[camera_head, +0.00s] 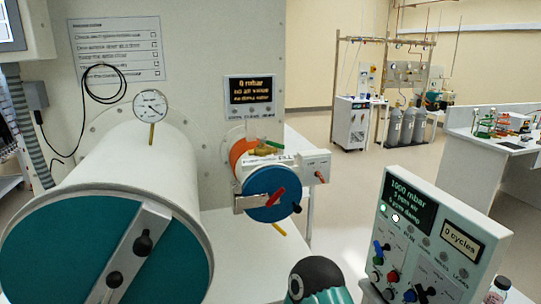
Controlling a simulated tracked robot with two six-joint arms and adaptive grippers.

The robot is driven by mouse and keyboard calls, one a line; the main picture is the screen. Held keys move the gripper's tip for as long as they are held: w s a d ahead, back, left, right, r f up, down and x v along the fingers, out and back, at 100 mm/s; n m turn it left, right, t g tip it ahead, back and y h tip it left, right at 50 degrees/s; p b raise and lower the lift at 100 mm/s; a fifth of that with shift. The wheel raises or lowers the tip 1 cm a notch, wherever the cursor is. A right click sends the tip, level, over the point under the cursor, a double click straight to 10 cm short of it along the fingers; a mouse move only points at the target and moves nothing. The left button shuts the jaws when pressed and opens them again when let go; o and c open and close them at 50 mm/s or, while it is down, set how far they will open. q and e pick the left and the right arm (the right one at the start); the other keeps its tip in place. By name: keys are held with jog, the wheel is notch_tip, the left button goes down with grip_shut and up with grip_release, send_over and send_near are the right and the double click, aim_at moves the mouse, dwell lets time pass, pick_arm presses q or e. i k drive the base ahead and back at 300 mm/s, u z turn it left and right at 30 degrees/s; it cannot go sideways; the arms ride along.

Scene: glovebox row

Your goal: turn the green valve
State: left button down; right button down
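A small green handle (275,144) shows on top of the small cylindrical chamber, beside a brass-coloured fitting (263,149). It looks like the green valve, but it is small and its exact angle is hard to tell. Neither of my grippers shows in the head view, and nothing is seen touching the green handle.
A large white cylinder with a teal door (45,255) fills the left; a gauge (150,106) stands on it. A control panel (452,205) with screens and coloured knobs stands front right. A white surface (245,262) lies below the small chamber. Open floor (335,195) lies behind.

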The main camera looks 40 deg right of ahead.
aim_at(272, 144)
jog(key=u, duration=1.75)
jog(key=i, duration=0.1)
jog(key=z, duration=3.15)
jog(key=k, duration=1.15)
jog(key=u, duration=0.95)
jog(key=i, duration=1.05)
